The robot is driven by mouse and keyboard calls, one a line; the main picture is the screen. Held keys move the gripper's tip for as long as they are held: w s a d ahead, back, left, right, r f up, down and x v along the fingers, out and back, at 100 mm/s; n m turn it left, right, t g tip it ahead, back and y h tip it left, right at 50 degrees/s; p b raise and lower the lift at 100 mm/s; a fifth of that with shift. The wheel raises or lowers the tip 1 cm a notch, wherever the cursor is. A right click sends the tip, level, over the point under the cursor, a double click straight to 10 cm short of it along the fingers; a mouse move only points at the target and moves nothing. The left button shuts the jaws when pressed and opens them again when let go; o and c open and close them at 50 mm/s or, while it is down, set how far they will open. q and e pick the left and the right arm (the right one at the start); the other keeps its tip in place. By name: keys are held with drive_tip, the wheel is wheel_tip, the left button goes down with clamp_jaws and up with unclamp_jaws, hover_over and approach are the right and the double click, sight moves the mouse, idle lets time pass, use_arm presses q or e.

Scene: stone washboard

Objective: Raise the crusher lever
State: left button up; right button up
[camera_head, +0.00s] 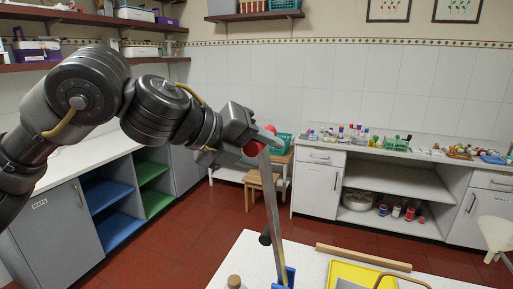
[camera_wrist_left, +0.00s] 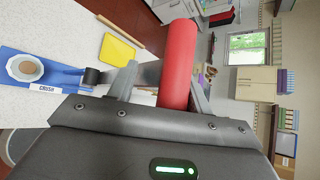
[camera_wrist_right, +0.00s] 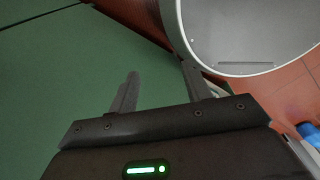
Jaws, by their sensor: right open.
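The crusher lever (camera_head: 272,205) is a grey bar standing steeply above the white table, its red handle (camera_head: 254,148) at the top. My left gripper (camera_head: 248,142) is at this handle. In the left wrist view, the red handle (camera_wrist_left: 180,62) lies between the fingers of my left gripper (camera_wrist_left: 163,72), close to the right finger with a gap to the left one. The crusher's blue base (camera_wrist_left: 66,72) lies below. In the right wrist view, my right gripper (camera_wrist_right: 160,78) is open and empty; it is outside the head view.
A wooden rod (camera_head: 362,257) and a yellow tray (camera_head: 358,275) lie right of the lever on the white table (camera_head: 240,262). A bottle with a wooden top (camera_head: 234,282) stands at the left. A green surface (camera_wrist_right: 60,90) and a pale round object (camera_wrist_right: 245,35) are close to my right gripper.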

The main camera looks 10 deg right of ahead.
use_arm(q)
drive_tip(key=shift+w+a+r, duration=0.15)
drive_tip(key=shift+a+r, duration=0.1)
drive_tip(key=b+v, duration=0.4)
drive_tip(key=v, duration=0.6)
drive_tip(key=shift+a, duration=0.25)
drive_tip(key=shift+r, duration=0.1)
